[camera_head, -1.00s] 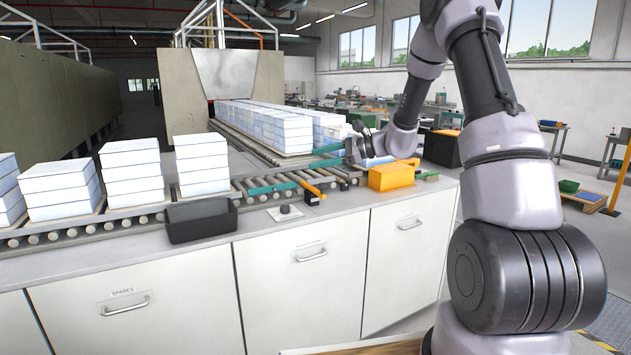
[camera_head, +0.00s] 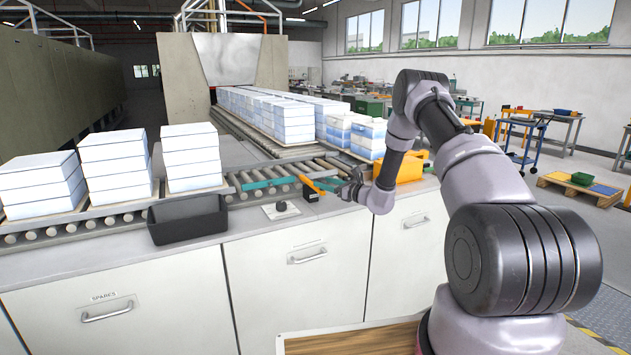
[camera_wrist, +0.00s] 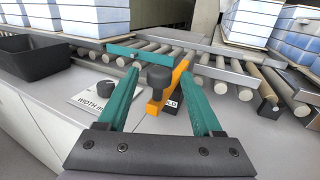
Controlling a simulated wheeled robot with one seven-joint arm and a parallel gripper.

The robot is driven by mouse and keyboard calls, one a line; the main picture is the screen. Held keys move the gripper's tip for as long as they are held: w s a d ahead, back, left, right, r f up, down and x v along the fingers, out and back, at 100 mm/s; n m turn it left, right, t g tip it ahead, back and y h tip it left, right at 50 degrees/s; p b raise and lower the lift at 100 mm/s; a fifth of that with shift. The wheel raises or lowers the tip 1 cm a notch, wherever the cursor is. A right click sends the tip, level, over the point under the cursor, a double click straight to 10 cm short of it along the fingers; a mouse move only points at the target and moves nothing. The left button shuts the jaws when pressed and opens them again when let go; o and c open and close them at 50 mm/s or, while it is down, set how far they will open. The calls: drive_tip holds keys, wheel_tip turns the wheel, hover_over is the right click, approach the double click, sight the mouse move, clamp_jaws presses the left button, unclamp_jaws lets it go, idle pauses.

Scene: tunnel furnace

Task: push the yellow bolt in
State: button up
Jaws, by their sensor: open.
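The yellow bolt is an orange-yellow bar (camera_head: 313,184) at the front edge of the roller conveyor. In the wrist view the bar (camera_wrist: 181,77) slants behind a dark round knob (camera_wrist: 160,76), with a small black label block beside its lower end. My gripper (camera_wrist: 160,74) is open, its two green fingers spread either side of the knob in the picture. I see no contact, and cannot tell the exact depth gap. In the head view my gripper (camera_head: 333,183) is just right of the bar, low over the counter; my forearm partly hides it.
A teal guide bar (camera_wrist: 152,51) crosses the rollers just beyond. A black bin (camera_head: 188,219) and a plate with a knob (camera_head: 281,209) lie to the left. Stacks of white-blue blocks (camera_head: 192,158) stand on the conveyor. A yellow box (camera_head: 412,166) is behind my arm.

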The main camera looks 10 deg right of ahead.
drive_tip(key=shift+x, duration=2.6)
clamp_jaws()
